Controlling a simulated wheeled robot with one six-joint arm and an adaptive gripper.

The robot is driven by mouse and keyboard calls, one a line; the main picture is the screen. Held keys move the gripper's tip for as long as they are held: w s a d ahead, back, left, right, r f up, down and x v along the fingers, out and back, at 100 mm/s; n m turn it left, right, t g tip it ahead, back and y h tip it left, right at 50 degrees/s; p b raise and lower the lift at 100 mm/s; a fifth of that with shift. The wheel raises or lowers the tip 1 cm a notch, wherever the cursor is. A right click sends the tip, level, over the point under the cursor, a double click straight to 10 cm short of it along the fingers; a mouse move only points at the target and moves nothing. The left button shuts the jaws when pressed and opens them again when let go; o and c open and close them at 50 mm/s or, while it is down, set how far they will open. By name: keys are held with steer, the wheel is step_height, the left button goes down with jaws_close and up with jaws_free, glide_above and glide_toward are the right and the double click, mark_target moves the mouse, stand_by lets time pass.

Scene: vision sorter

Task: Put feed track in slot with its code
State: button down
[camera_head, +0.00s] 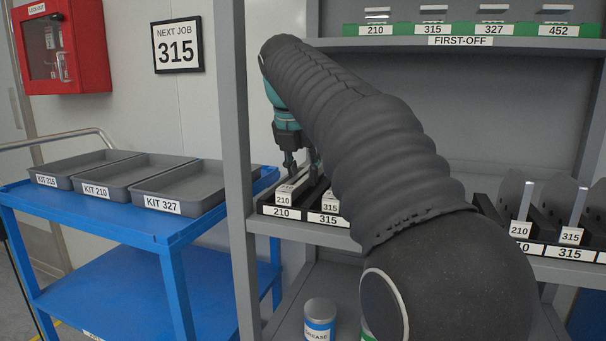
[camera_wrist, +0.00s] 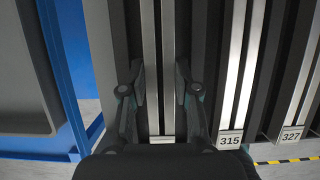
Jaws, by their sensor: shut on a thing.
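My gripper (camera_head: 290,165) is at the left end of the rack on the middle shelf. In the wrist view my gripper (camera_wrist: 159,78) is shut on a long metallic feed track (camera_wrist: 151,35), with one finger on each side. This track lies left of the feed track tagged 315 (camera_wrist: 231,112) and the one tagged 327 (camera_wrist: 296,105). In the head view a tag reading 210 (camera_head: 283,200) shows below my gripper, above the slot label 210 (camera_head: 281,212). The slot label 315 (camera_head: 328,219) is beside it. My arm hides the rest of this rack.
A sign reading NEXT JOB 315 (camera_head: 177,46) hangs on the wall. A blue cart (camera_head: 110,222) at left carries grey trays for KIT 315, KIT 210 and KIT 327 (camera_head: 175,193). A shelf post (camera_head: 236,130) stands close left of my gripper. Another rack (camera_head: 540,247) is at right.

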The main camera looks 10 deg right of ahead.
steer(key=c, duration=1.1)
jaws_free()
steer(key=shift+f, duration=0.1)
steer(key=shift+c, duration=0.2)
steer(key=p+v, duration=0.2)
steer(key=v, duration=1)
